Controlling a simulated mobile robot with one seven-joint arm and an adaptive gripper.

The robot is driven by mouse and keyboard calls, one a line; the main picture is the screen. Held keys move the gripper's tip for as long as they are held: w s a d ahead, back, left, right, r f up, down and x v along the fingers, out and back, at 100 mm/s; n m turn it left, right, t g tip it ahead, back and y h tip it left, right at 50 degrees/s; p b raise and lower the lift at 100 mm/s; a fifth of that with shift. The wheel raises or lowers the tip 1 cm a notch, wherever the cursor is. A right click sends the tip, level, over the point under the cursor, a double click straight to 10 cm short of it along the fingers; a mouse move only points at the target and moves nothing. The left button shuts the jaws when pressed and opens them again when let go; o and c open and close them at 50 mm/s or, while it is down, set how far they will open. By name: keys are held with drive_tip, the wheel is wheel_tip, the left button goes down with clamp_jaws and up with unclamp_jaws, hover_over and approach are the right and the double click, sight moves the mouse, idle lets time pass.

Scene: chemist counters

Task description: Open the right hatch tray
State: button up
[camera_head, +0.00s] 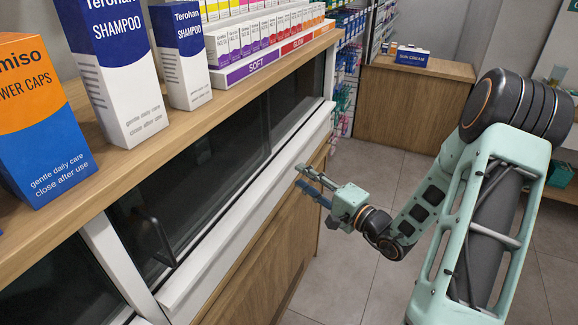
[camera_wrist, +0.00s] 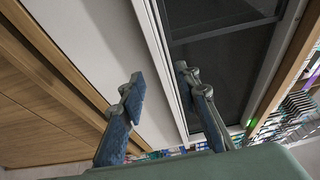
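A dark-glazed hatch (camera_head: 230,150) with a white frame is set into the counter front in the head view. A long white ledge (camera_head: 235,220) runs below the glass; I cannot tell whether it is the hatch tray. A dark looped handle (camera_head: 158,240) is at the lower left of the glazing. My gripper (camera_head: 299,176) is beside the right part of the ledge, its fingers pointing toward it. In the wrist view my gripper (camera_wrist: 159,76) has its fingers apart and nothing between them. The white frame (camera_wrist: 163,70) and dark glass (camera_wrist: 225,65) lie beyond the fingertips; contact is unclear.
A wooden shelf (camera_head: 150,160) above the glass carries shampoo boxes (camera_head: 182,55) and a row of small cartons (camera_head: 262,35). Wooden panelling (camera_head: 265,265) is below the ledge. Grey tiled floor (camera_head: 345,275) is open around my arm. Another wooden counter (camera_head: 405,110) stands at the back.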

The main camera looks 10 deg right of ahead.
sight(286, 166)
drive_tip(key=p+x, duration=0.1)
drive_tip(key=x, duration=0.5)
drive_tip(key=shift+w+a, duration=0.15)
clamp_jaws()
